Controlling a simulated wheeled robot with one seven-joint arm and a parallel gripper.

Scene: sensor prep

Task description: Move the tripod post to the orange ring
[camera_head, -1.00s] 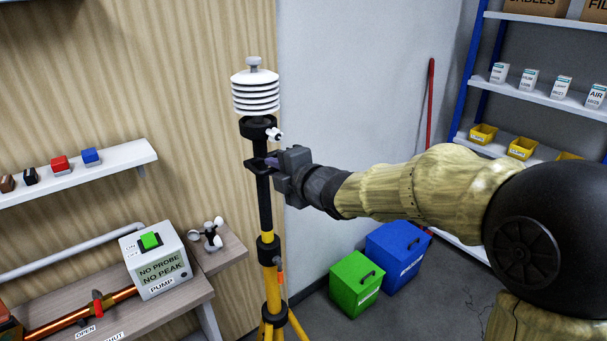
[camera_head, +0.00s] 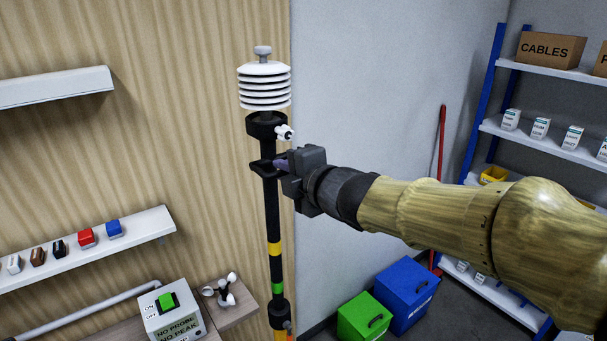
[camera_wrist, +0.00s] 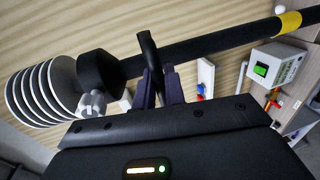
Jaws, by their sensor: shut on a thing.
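The tripod post (camera_head: 272,215) is a black upright tube. It has a yellow band (camera_head: 274,249) and, below that, a green band (camera_head: 278,288) just above the black collar (camera_head: 280,314) of the tripod. A white finned sensor shield (camera_head: 264,86) sits on top, with a white knob (camera_head: 284,132) below it. No orange ring shows on the post. The tripod's legs are out of view.
A wall shelf (camera_head: 110,244) with small coloured blocks is on the left. The pump box (camera_head: 172,310) and a small cup anemometer (camera_head: 225,291) stand on the bench below. Green (camera_head: 366,316) and blue (camera_head: 404,292) bins are on the floor to the right, before a storage rack (camera_head: 550,150).

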